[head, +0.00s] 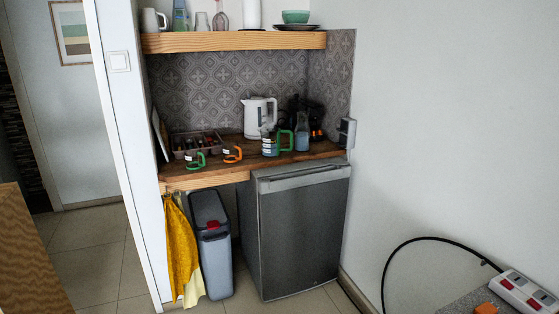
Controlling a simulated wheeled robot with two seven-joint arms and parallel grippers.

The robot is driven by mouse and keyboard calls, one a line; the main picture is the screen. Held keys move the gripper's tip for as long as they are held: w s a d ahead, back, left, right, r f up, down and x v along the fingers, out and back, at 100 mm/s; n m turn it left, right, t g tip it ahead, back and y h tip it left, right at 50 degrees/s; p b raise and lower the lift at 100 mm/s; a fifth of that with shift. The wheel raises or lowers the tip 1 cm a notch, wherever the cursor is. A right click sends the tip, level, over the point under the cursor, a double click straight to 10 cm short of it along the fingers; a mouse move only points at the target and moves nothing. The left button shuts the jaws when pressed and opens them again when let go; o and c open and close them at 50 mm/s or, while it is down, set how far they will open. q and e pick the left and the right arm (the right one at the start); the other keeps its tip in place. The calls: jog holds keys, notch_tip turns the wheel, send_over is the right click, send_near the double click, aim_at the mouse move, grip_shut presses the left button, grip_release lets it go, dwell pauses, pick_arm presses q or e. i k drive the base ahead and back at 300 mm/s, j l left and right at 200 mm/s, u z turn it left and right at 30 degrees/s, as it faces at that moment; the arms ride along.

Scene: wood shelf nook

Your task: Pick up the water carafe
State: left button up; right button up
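A clear, bluish carafe-shaped vessel (302,133) stands upright on the wooden counter (222,172), near its right end. It looks like the water carafe. A see-through jug with a green handle (270,146) stands just left of it, close by. A dark appliance (316,122) is behind and to the right of the carafe. Neither of my grippers shows in the head view, so I cannot see whether they are open or shut.
A white kettle (258,113) stands behind the jug. Orange (233,154) and green (196,160) handled things are further left. A wooden shelf (235,41) hangs above. Below are a grey fridge (298,235) and bin (212,245). A power strip (527,291) lies at the lower right.

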aim_at(302, 130)
jog(key=i, duration=1.6)
jog(key=i+j, duration=0.1)
jog(key=i, duration=1.55)
jog(key=l+z, duration=0.05)
jog(key=l, duration=0.05)
